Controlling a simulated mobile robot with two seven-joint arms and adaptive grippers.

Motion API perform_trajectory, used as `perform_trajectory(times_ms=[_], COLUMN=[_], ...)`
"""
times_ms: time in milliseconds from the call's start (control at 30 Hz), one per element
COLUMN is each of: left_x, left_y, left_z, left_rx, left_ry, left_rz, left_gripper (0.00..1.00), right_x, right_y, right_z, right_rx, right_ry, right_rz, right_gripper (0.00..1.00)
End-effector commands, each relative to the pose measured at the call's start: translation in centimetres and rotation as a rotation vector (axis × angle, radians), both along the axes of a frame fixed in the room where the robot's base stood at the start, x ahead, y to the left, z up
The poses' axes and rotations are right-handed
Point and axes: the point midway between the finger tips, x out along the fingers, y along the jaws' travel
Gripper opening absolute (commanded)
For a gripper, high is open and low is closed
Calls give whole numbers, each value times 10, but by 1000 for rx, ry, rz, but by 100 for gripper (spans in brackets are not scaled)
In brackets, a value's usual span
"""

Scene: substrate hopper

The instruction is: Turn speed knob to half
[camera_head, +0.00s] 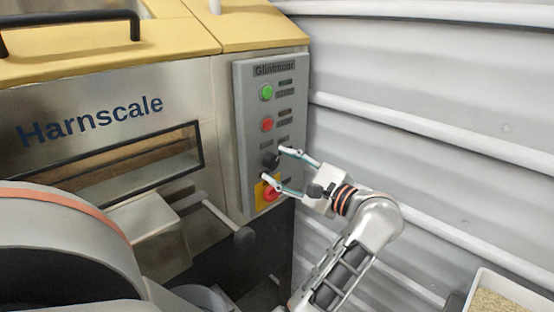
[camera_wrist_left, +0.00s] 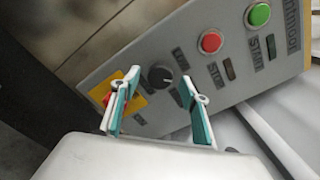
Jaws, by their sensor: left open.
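The black speed knob (camera_head: 270,159) sits on the grey control panel (camera_head: 245,130), below the red button and above the yellow-backed red button. My left gripper (camera_head: 274,164) is open in front of the panel, with one finger beside the knob and the other lower, near the yellow plate. In the left wrist view, the round dark knob (camera_wrist_left: 160,76) shows between the two open fingers of the gripper (camera_wrist_left: 160,76), and nothing is held. I cannot tell whether the fingers touch the knob. My right gripper is not in view.
A green button (camera_head: 266,92), a red button (camera_head: 267,124) and a red stop button on a yellow plate (camera_head: 262,200) share the panel. A lever with a dark end (camera_head: 244,237) juts out below left. A tray of grains (camera_head: 482,281) stands at lower right.

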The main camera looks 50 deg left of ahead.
Motion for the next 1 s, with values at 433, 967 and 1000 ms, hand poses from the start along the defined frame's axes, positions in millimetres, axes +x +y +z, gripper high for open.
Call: perform_trajectory(times_ms=[433,967,1000], left_x=[7,6,6], left_y=[-58,-59,-59], left_z=[1,1,1], left_rx=[1,2,2], left_ry=[-1,-1,-1], left_rz=[-1,0,0], left_gripper=[45,45,45], right_x=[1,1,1], right_y=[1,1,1], right_z=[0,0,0], right_rx=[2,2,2], right_ry=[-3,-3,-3], right_rz=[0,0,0], right_gripper=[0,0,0])
